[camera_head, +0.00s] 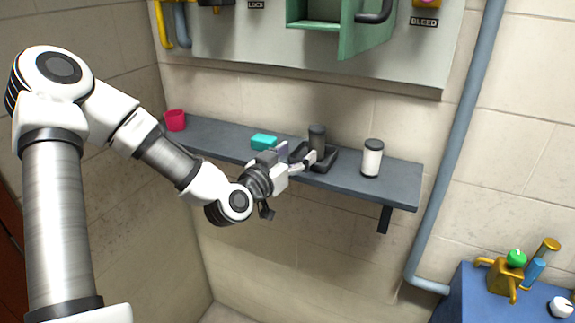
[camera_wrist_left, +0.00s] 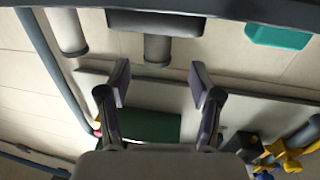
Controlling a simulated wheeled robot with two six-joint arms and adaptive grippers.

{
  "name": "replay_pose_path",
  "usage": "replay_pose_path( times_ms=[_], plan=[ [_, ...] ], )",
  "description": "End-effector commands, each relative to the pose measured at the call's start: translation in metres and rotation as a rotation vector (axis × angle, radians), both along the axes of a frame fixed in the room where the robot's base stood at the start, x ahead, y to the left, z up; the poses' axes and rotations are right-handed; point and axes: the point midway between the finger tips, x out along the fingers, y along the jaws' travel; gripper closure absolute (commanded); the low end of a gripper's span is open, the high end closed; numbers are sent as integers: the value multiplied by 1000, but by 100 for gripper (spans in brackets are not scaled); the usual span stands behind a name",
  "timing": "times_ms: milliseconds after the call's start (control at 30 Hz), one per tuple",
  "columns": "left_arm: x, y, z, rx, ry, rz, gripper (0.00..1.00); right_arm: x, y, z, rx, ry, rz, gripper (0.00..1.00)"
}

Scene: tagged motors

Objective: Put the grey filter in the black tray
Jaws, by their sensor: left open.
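The grey filter (camera_head: 317,136) is a dark cylinder standing upright at the black tray (camera_head: 328,164) on the wall shelf. In the left wrist view, which looks upside down, the filter (camera_wrist_left: 157,49) rises from the black tray (camera_wrist_left: 150,22), and its base is hidden by the tray's wall. My left gripper (camera_head: 297,155) is open and empty, just in front and to the left of the filter. In the left wrist view its two fingers (camera_wrist_left: 160,85) are wide apart, with the filter lined up with the gap and not gripped. My right gripper is not in view.
The shelf (camera_head: 220,142) also holds a red cup (camera_head: 175,120), a teal block (camera_head: 264,142) and a white canister with a dark top (camera_head: 372,158). A wall panel with a green open box (camera_head: 315,23) hangs above. A pipe (camera_head: 465,120) runs at the right.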

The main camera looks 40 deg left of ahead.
Motion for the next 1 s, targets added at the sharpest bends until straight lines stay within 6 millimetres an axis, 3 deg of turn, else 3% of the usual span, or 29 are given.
replay_pose_path(
  times_ms=[33, 133, 267, 367, 467, 567, 600, 667, 700, 733, 800, 900, 1000],
  plan=[
    [-11, -1, -1, -12, -4, -2, 36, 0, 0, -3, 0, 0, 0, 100],
    [-27, -2, 8, -6, 5, -4, 36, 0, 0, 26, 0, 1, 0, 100],
    [-39, -3, 4, -2, 3, -3, 36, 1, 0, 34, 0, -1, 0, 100],
    [-41, -10, -13, 2, 53, -24, 36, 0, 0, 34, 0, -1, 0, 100],
    [-43, -33, -72, -2, 247, -88, 36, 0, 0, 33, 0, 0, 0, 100],
    [-69, -68, -169, -31, 583, -155, 36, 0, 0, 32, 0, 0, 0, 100],
    [-90, -82, -211, -46, 734, -167, 36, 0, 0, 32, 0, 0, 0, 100],
    [-131, -100, -269, -67, 959, -166, 36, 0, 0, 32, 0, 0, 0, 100],
    [-161, -110, -301, -77, 1095, -154, 36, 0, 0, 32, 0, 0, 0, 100],
    [-184, -116, -321, -82, 1189, -140, 36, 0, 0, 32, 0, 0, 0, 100],
    [-233, -127, -356, -87, 1369, -101, 36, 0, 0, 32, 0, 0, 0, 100],
    [-280, -135, -381, -85, 1524, -52, 36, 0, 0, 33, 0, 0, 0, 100],
    [-297, -138, -387, -86, 1575, -30, 36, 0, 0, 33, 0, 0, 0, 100]
  ],
)
